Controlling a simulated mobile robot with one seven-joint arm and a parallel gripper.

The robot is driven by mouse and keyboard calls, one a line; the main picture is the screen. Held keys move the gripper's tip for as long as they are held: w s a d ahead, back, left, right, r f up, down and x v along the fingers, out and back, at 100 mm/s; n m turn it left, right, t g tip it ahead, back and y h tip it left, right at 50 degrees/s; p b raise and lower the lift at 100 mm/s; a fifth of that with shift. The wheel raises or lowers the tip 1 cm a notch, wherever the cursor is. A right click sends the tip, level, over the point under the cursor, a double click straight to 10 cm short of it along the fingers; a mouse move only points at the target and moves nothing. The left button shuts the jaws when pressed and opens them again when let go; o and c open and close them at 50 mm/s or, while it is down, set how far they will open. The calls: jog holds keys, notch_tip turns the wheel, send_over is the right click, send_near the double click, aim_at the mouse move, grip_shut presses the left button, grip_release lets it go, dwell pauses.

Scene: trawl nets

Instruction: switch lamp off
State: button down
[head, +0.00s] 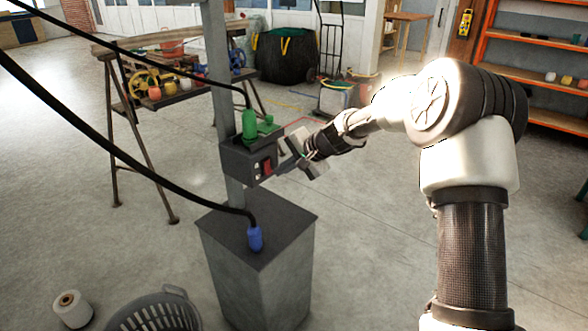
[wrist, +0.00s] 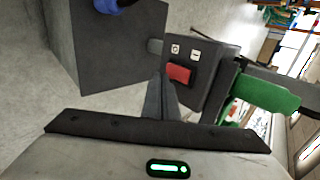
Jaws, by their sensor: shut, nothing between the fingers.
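A dark grey switch box (head: 236,164) is fixed to a grey post. Its red rocker switch (head: 267,166) faces my arm. In the wrist view the red switch (wrist: 179,74) sits below two white marks, O and I, on the box face (wrist: 207,72). My gripper (head: 280,171) is shut and empty, reaching in from the right with its tips close to the switch. In the wrist view the closed fingers (wrist: 159,86) point at the box beside the switch; I cannot tell whether they touch it. No lamp can be clearly made out.
A green plug (head: 249,124) stands on the box with a black cable. A blue plug (head: 255,238) sits on the grey pedestal (head: 290,219) below. A grey basket (head: 172,291) and white spool (head: 72,309) lie at lower left. Floor to the right is clear.

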jog(key=shift+w+a+f, duration=0.1)
jog(key=shift+w+a, duration=0.3)
jog(key=shift+a, duration=0.05)
jog(key=shift+w+a+f, duration=0.15)
jog(key=shift+a+f, duration=0.05)
jog(key=shift+r, duration=0.1)
jog(key=shift+r+p, duration=0.4)
jog(key=shift+r, duration=0.4)
